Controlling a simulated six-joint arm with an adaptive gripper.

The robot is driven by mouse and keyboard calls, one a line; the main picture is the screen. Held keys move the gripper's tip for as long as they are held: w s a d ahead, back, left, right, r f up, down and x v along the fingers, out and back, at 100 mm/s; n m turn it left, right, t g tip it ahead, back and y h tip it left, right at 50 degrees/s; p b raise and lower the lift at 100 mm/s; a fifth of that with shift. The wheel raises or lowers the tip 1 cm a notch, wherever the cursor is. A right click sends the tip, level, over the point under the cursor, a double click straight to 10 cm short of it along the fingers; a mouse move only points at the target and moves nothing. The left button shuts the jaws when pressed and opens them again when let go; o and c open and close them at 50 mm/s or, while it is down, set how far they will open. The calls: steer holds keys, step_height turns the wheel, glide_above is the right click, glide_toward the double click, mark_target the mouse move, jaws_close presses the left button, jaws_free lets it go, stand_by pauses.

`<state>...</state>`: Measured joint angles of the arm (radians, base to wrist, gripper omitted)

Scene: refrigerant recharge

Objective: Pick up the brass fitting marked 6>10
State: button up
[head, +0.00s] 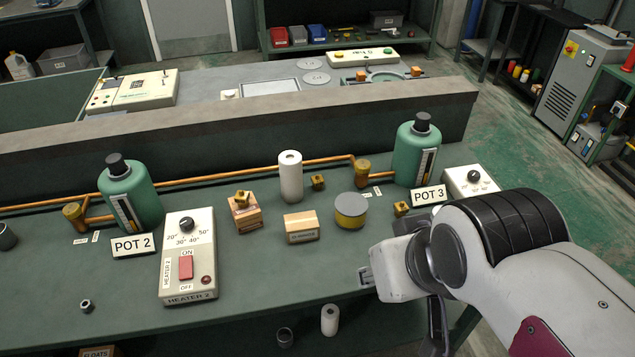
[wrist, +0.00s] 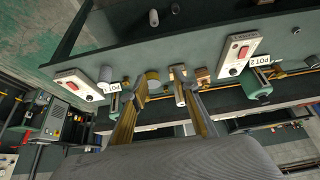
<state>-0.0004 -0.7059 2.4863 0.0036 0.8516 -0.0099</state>
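Three small brass fittings stand on the bench in the head view. One (head: 243,197) is on a wooden block, one (head: 318,182) is beside the white roll, and one (head: 401,208) is left of the POT 3 sign. Their markings are too small to read, so I cannot tell which is 6>10. My gripper (head: 438,326) is at the front right of the bench, partly hidden by my wrist. In the wrist view my gripper (wrist: 160,84) has its fingers apart, with nothing visible held between them.
A yellow-banded tin (head: 350,211), a labelled wooden box (head: 301,227) and the white roll (head: 290,176) stand mid-bench. Heater 2 (head: 188,256) is left of them. Green bottles (head: 130,193) (head: 416,150) and copper pipe (head: 230,176) line the back. The front middle is clear.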

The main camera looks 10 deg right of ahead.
steer(key=w+f+n+t, duration=0.1)
steer(key=w+f+t, duration=0.15)
steer(key=w, duration=1.15)
steer(key=w+f+t, duration=0.1)
steer(key=w+f, duration=0.2)
steer(key=w, duration=1.2)
steer(key=w+f+t, duration=0.2)
steer(key=w+f, duration=0.5)
steer(key=w, duration=0.2)
steer(key=n+t, duration=0.1)
glide_toward(317, 179)
steer(key=shift+w+a+h, duration=0.15)
steer(key=shift+w+h, duration=0.05)
steer(key=shift+w, duration=0.35)
steer(key=shift+w+a+h, duration=0.15)
steer(key=shift+w+h, duration=0.05)
steer(key=shift+w, duration=0.4)
steer(key=shift+w+f, duration=0.2)
steer(key=shift+f, duration=0.3)
steer(key=shift+x, duration=1.3)
steer(key=shift+w+d, duration=0.1)
steer(key=shift+f+x, duration=0.15)
steer(key=shift+x, duration=1.1)
steer(key=shift+f+x, duration=0.15)
steer(key=shift+x, duration=1.1)
